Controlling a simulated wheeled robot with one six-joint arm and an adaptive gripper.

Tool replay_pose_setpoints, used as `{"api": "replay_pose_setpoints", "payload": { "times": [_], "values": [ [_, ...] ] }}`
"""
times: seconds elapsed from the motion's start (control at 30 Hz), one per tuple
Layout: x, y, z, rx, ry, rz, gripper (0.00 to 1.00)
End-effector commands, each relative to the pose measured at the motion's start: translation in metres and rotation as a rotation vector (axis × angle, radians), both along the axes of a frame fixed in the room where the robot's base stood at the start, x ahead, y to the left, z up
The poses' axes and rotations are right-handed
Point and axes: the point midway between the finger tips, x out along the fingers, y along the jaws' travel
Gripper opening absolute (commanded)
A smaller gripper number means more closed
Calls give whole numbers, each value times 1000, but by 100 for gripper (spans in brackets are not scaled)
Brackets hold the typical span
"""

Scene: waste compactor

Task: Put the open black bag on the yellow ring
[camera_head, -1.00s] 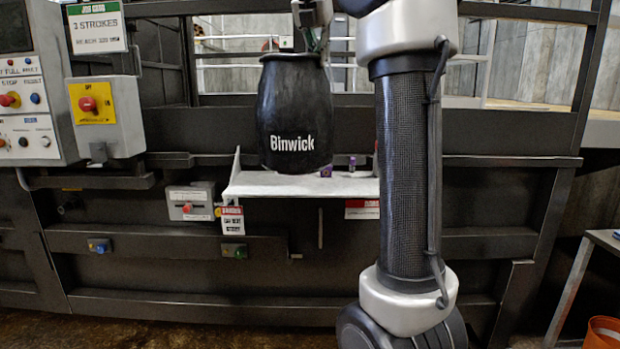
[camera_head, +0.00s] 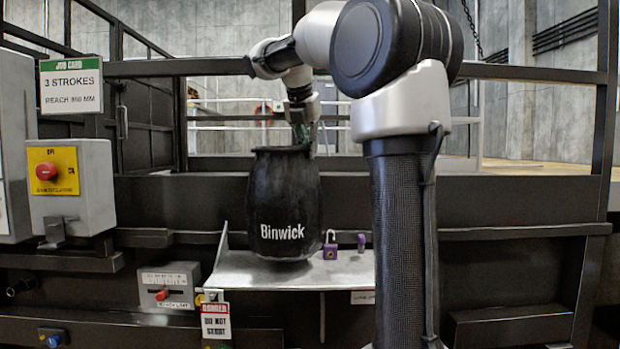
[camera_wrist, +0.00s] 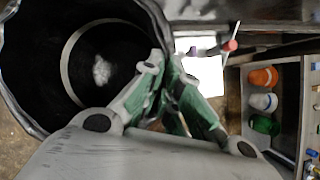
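The black bag (camera_head: 283,205), marked "Binwick", hangs upright with its mouth up, in front of or over a pale shelf; I cannot tell whether it touches the shelf. My gripper (camera_head: 303,140) is at the right of the bag's rim. In the wrist view the bag's open mouth (camera_wrist: 90,28) fills the left side, with a pale curved band and a white patch inside. My gripper's green-padded fingers (camera_wrist: 160,75) come together at the rim and appear shut on it. I cannot make out a yellow ring in either view.
The pale shelf (camera_head: 232,268) holds a purple padlock (camera_head: 330,247) and another small purple item (camera_head: 361,241). A control box with a red button (camera_head: 46,171) stands left. Dark rails cross behind the bag. A tray with orange, white and green items (camera_wrist: 262,102) shows at wrist right.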

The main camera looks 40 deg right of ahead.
Motion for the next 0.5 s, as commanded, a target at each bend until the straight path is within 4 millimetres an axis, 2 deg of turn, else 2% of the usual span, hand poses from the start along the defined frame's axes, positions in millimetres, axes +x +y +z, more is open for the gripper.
{"api": "replay_pose_setpoints", "payload": {
  "times": [0.3,0.5],
  "values": [
    [-1,0,-41,-1,1,0,0],
    [0,0,-43,-1,-1,0,0]
  ]
}}
